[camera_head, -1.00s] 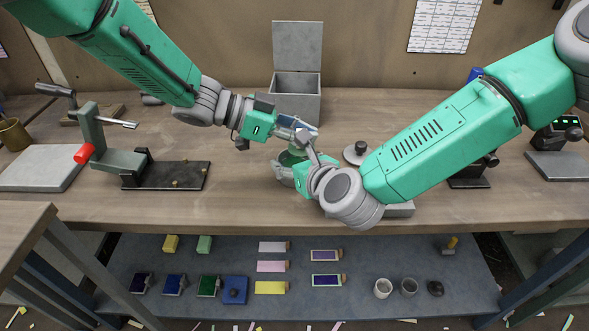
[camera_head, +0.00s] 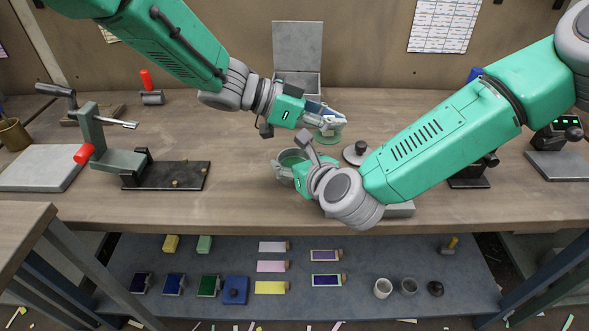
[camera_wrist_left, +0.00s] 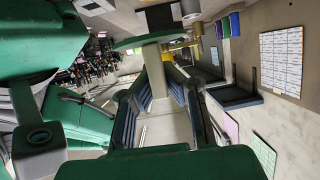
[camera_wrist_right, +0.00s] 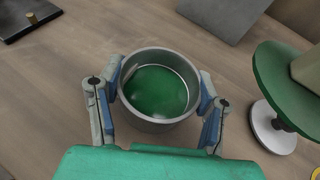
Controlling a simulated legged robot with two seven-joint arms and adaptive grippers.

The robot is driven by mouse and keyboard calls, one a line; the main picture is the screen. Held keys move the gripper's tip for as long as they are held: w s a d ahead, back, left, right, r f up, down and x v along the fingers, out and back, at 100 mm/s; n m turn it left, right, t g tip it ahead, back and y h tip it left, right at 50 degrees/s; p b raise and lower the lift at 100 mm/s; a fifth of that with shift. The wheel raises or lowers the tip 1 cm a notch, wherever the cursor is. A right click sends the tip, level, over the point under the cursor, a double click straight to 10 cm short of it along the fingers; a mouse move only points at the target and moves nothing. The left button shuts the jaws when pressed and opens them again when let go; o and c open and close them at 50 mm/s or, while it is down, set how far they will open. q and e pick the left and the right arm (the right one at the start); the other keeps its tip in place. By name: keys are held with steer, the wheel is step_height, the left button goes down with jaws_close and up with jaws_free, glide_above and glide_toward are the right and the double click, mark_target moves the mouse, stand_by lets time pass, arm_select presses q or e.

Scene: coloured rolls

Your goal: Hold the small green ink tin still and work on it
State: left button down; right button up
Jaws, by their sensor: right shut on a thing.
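The small ink tin (camera_wrist_right: 158,88) is an open round grey metal cup with glossy green ink inside. It stands on the bench, and its inside also shows in the head view (camera_head: 291,156). My right gripper (camera_wrist_right: 160,100) is shut around the tin, one finger on each side. My left gripper (camera_head: 330,122) is shut on a green disc (camera_head: 327,138) with a pale block on top, held above the bench to the right of the tin. The disc shows in the right wrist view (camera_wrist_right: 287,85) and the left wrist view (camera_wrist_left: 148,40), apart from the tin.
A pale disc with a dark knob (camera_head: 355,152) lies right of the tin. An open grey box (camera_head: 297,90) stands behind. A clamp-like press (camera_head: 115,150) and a red-handled roller (camera_head: 151,90) are at left.

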steer(key=shift+s+d+f, duration=0.1)
steer(key=shift+d+f, duration=0.05)
steer(key=shift+f, duration=0.2)
steer(key=o, duration=1.4)
steer(key=shift+w+r, duration=0.1)
steer(key=shift+w, duration=0.1)
steer(key=shift+v, duration=4.45)
steer(key=shift+d, duration=0.1)
